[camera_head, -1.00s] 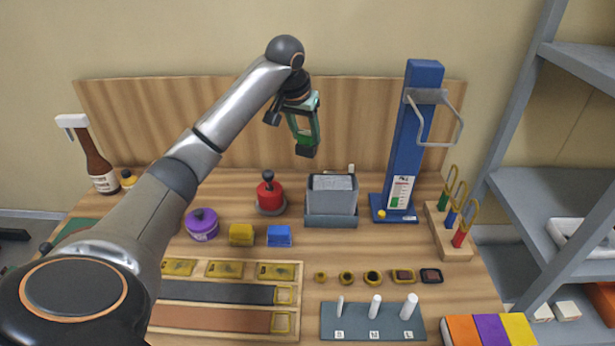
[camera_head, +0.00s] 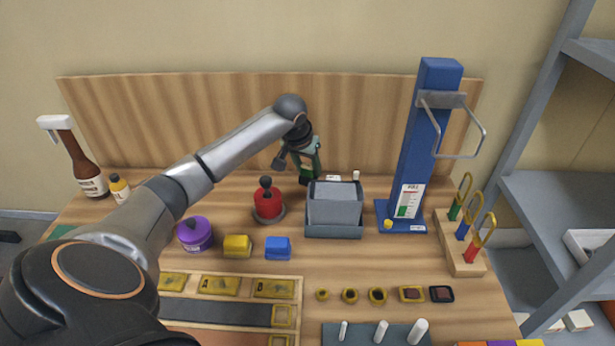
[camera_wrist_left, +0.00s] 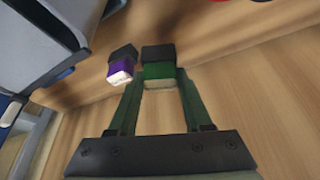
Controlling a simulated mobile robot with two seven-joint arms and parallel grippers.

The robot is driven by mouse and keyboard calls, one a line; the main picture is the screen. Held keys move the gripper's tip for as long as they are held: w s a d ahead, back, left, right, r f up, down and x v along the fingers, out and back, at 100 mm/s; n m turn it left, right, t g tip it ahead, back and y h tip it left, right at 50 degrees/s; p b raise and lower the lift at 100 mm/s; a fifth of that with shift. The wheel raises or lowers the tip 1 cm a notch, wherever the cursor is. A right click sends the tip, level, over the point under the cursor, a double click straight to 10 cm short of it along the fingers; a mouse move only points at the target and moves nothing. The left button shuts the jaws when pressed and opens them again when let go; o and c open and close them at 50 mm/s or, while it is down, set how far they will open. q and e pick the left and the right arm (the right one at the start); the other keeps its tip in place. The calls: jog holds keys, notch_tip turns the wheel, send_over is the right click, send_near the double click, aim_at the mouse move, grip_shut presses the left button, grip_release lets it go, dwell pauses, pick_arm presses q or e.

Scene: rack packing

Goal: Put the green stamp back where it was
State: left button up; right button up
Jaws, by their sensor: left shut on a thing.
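The green stamp (camera_wrist_left: 158,71), with a black end and a pale edge, is between the two fingers of my left gripper (camera_wrist_left: 159,84) in the left wrist view. A purple stamp (camera_wrist_left: 121,66) with a black end and a white label stands close beside it. In the head view my left gripper (camera_head: 308,172) is low behind the red-knobbed stamp and the grey box, near the back panel. Its fingers point down and are partly hidden by the box. I cannot tell whether the green stamp touches the table. My right gripper is not in view.
A grey box (camera_head: 335,212) stands just in front of the gripper, and a red pot with a black knob (camera_head: 268,203) stands left of it. A tall blue press (camera_head: 412,170) is to the right. The wooden back panel (camera_head: 200,120) stands behind.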

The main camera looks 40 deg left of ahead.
aim_at(306, 172)
pick_arm(q)
jog(key=shift+f, duration=1.7)
jog(key=shift+f, duration=0.1)
jog(key=o, duration=0.8)
jog(key=v, duration=1.2)
